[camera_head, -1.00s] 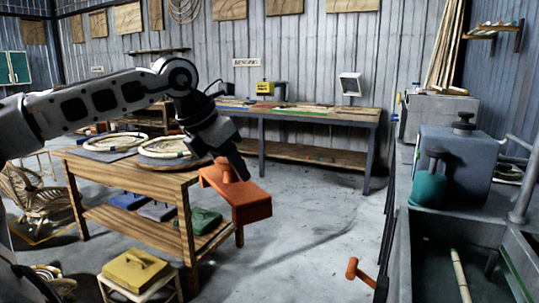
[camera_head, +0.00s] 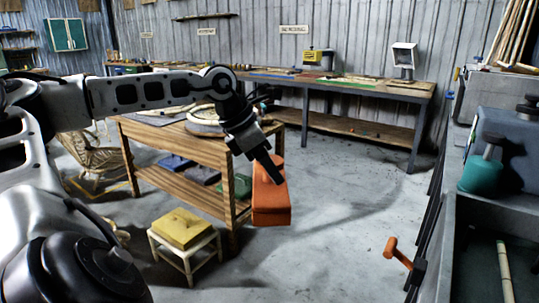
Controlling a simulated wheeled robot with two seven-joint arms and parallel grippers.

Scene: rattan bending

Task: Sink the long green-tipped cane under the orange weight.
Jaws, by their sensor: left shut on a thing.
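My left gripper (camera_head: 270,168) is shut on the orange weight (camera_head: 271,203), a block that hangs in the air in front of the wooden work table. A pale cane (camera_head: 503,272) shows in the dark trough (camera_head: 467,225) at the lower right. It slants up from the frame's bottom edge, and its lower part is cut off. I cannot see a green tip on it. The weight is well to the left of the trough. My right gripper is not in view.
An orange-ended handle (camera_head: 391,246) sticks out from the trough's left side. A yellow block (camera_head: 182,228) sits on a small stool (camera_head: 186,258). The wooden table (camera_head: 230,165) stands behind the weight. Bare floor (camera_head: 340,215) lies between the weight and the trough.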

